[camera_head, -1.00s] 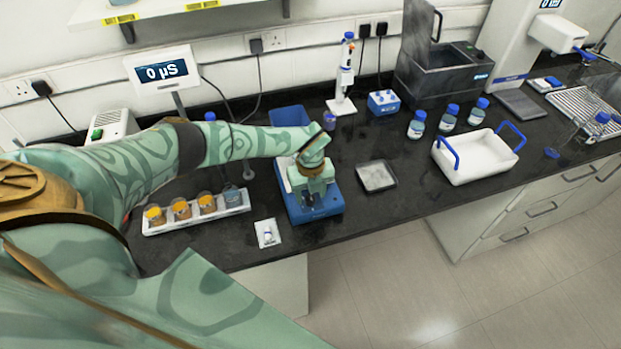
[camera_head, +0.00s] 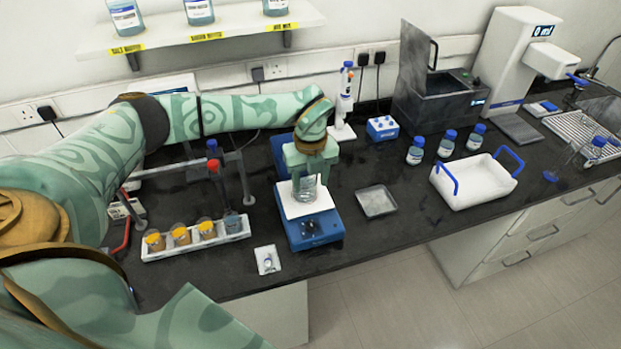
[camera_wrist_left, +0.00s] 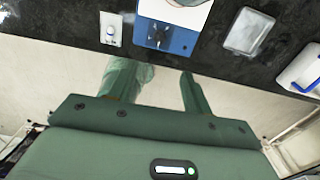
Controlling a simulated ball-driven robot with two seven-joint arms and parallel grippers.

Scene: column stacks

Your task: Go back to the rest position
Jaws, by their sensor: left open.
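My left gripper (camera_head: 308,172) is at the blue benchtop device (camera_head: 316,231) with a white plate in the head view. A clear glass beaker (camera_head: 305,188) stands on that plate, just in front of or below the gripper in the picture. In the left wrist view the two green fingers (camera_wrist_left: 158,75) are spread apart with nothing between them. The device (camera_wrist_left: 168,38) shows beyond the fingertips at the top of that view. My right gripper is in neither view.
A white rack (camera_head: 190,246) with several small containers stands left of the device, with a metal stand (camera_head: 241,180) behind. A white tub (camera_head: 474,181) with blue handles is further right.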

